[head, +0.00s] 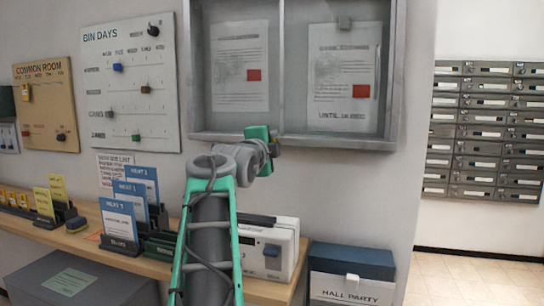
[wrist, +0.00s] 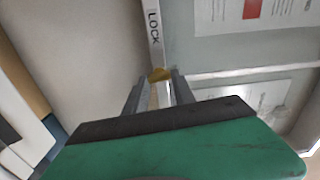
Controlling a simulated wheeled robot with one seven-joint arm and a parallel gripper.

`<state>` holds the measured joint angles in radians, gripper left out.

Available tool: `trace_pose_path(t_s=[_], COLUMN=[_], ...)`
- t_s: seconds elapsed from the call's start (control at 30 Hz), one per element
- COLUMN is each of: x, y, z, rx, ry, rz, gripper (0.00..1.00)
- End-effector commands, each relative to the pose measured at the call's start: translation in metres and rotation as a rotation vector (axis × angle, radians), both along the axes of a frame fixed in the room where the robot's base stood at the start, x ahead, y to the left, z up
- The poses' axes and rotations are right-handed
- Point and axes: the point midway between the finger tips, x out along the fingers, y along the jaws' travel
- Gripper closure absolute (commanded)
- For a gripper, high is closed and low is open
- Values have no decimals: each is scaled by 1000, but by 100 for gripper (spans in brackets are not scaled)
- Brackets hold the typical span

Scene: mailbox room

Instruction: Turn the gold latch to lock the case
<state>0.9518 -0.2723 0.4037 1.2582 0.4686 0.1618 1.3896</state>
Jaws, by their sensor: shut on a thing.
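The case (head: 296,134) is a grey-framed glass notice case on the wall, with pinned papers behind its panes. In the wrist view its frame (wrist: 155,45) carries the word LOCK. The gold latch (wrist: 160,74) shows as a small gold piece on that frame, between my fingertips. My gripper (wrist: 159,90) is shut on the latch, its two grey fingers on either side of it.
Below the case a wooden shelf (head: 262,290) holds blue cards in stands, yellow cards and a white box (head: 272,245). A dark-lidded box (head: 350,272) labelled HALL PARTY stands at the right. Boards (head: 130,85) hang left of the case; mailboxes (head: 485,130) are at the far right.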

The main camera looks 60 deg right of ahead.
Motion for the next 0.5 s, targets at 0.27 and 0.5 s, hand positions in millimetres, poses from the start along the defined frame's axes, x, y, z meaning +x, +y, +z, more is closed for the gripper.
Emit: trace_pose_path(t_s=[0.27, 0.5], x=[0, 0], y=[0, 0], z=[-2, -1], rx=[16, 20], ry=[-94, -114], rz=[0, 0], gripper=[100, 100])
